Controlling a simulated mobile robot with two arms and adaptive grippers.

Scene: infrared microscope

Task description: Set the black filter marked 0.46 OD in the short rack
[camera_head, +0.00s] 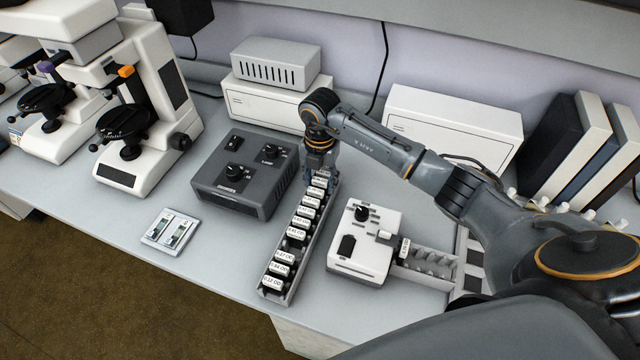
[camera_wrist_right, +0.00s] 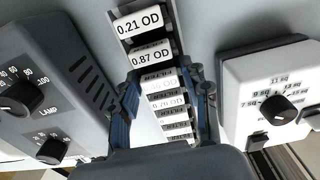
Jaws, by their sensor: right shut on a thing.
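My right gripper (camera_head: 320,165) points down at the far end of the long rack (camera_head: 308,242), which holds a row of black filters with white OD labels. In the right wrist view my right gripper (camera_wrist_right: 167,100) has its fingers on both sides of a black filter (camera_wrist_right: 160,80) and is shut on it. That filter's label is pale and I cannot read it surely; it sits in line with its neighbours. The filters 0.21 OD (camera_wrist_right: 138,22) and 0.87 OD (camera_wrist_right: 151,55) are beside it. The short rack (camera_head: 425,277) holds one filter (camera_head: 404,249) at its left end. My left gripper is not in view.
A grey lamp control box (camera_head: 240,175) stands left of the long rack. A white control box (camera_head: 362,240) stands between the long and short racks. White microscopes (camera_head: 140,110) are at the left, with a small slide holder (camera_head: 171,232) in front.

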